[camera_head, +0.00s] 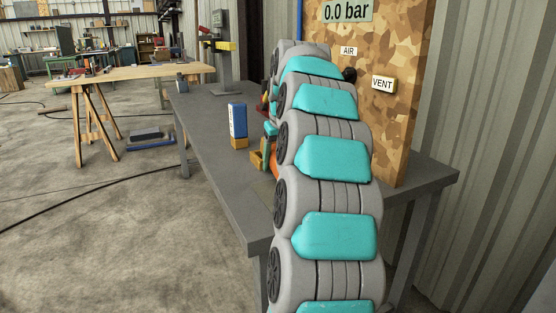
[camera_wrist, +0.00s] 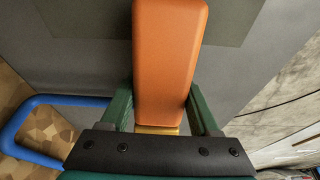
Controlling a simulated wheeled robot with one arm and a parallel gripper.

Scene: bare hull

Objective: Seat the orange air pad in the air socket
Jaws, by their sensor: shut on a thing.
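The orange air pad (camera_wrist: 168,55) is a long rounded block. In the wrist view it lies between the green fingers of my gripper (camera_wrist: 161,108), which is shut on it; a yellow part shows at its near end. In the head view my arm hides most of the gripper, and only a bit of orange (camera_head: 276,168) shows beside it above the grey bench. The camouflage board (camera_head: 410,50) carries an AIR label (camera_head: 348,51). A dark round part (camera_head: 349,75) sits below that label, partly behind my arm. I cannot tell whether it is the air socket.
A blue, white and orange block (camera_head: 238,125) stands on the grey bench (camera_head: 205,120), left of my arm. A VENT label (camera_head: 383,83) and a 0.0 bar display (camera_head: 347,11) are on the board. A blue rounded bar (camera_wrist: 60,100) is left of my gripper. The bench's left part is mostly clear.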

